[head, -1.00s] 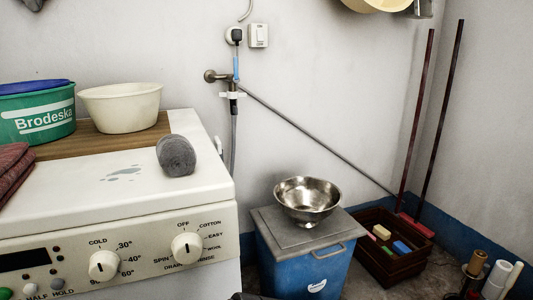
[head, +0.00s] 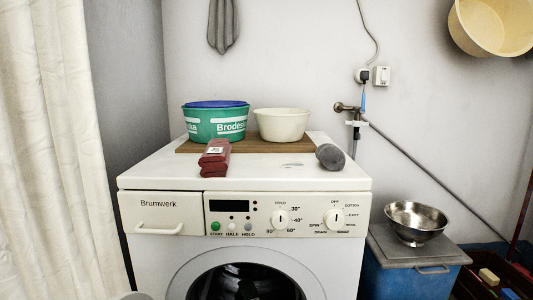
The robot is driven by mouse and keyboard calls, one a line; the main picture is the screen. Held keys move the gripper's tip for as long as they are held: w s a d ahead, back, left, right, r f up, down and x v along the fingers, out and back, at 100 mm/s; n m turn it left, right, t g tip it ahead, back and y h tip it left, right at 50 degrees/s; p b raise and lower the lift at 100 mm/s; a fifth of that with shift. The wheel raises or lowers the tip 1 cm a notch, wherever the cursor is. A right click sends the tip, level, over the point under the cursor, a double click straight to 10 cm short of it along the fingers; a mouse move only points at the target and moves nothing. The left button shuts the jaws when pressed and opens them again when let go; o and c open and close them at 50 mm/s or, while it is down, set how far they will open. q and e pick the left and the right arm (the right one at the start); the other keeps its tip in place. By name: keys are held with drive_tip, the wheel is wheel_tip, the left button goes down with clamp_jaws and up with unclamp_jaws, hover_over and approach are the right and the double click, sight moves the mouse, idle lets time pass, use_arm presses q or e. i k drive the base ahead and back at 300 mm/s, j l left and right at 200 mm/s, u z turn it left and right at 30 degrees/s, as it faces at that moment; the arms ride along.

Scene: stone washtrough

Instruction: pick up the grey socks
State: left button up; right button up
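The grey socks (head: 330,156) are a rolled grey bundle lying on the white top of the washing machine (head: 262,174), near its right edge. Nothing touches them, and they are fully visible from the front. Neither of my grippers shows in the head view.
A folded red cloth (head: 215,158) lies left of the socks. Behind, a green tub (head: 214,126) and a cream bowl (head: 281,124) stand on a wooden board (head: 190,146). A steel bowl (head: 415,222) sits on a blue lidded bin (head: 405,280) at right. A curtain (head: 60,150) hangs at left.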

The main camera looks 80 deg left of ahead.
sight(331, 155)
drive_tip(key=j+u, duration=0.1)
drive_tip(key=u, duration=0.35)
drive_tip(key=i+j+u, duration=0.1)
drive_tip(key=u, duration=0.35)
drive_tip(key=j+u, duration=0.1)
drive_tip(key=u, duration=0.4)
drive_tip(key=i+u, duration=0.15)
drive_tip(key=u, duration=0.3)
drive_tip(key=i+u, duration=0.1)
drive_tip(key=u, duration=0.35)
